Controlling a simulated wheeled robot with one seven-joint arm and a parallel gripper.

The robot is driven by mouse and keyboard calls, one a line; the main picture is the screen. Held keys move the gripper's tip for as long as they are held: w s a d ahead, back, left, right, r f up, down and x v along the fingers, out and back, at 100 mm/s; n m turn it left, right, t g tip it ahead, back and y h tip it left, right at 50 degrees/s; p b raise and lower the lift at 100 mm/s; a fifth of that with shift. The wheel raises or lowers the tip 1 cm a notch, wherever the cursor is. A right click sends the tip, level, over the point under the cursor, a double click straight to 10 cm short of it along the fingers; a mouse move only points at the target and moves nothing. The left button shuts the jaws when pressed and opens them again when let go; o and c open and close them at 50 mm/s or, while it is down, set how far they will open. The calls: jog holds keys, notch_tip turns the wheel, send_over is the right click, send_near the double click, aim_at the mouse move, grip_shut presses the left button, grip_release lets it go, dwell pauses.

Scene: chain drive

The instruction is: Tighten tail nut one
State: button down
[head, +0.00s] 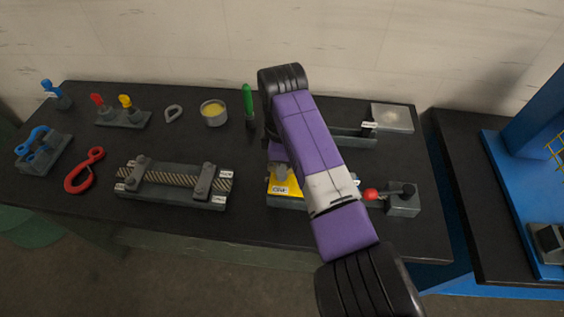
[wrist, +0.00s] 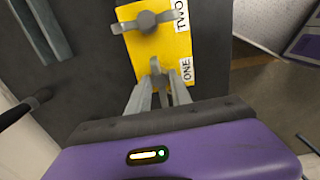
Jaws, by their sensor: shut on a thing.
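A yellow plate (wrist: 172,45) with labels reading TWO and ONE lies below my gripper in the wrist view. Its near part also shows in the head view (head: 293,182). My gripper (wrist: 157,78) is shut on the grey tail nut one (wrist: 155,66), beside the ONE label. The fingers cover much of that nut, so its seating is hard to judge. A second grey winged nut (wrist: 147,20) stands beside the TWO label, apart from the fingers. In the head view, my purple arm hides much of the plate.
Left of the plate stands a block with a clamped rope (head: 175,180). Farther left lie a red hook (head: 82,172) and a blue-clamp fixture (head: 42,150). A green-handled tool (head: 248,100) and a tin (head: 213,112) stand behind. A red ball (head: 370,194) is right of my arm.

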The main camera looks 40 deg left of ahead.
jog(key=m, duration=0.1)
jog(key=m+p, duration=0.1)
jog(key=m, duration=0.2)
jog(key=shift+w+r+m, duration=0.1)
jog(key=shift+r+m, duration=0.15)
jog(key=shift+m, duration=0.05)
jog(key=m+p, duration=0.1)
jog(key=m, duration=0.3)
jog(key=shift+m, duration=0.3)
jog(key=m, duration=0.4)
jog(key=shift+m, duration=0.3)
jog(key=m, duration=0.9)
jog(key=shift+a, duration=0.1)
jog(key=m, duration=0.3)
jog(key=shift+m, duration=0.3)
jog(key=m, duration=0.4)
jog(key=shift+m, duration=2.2)
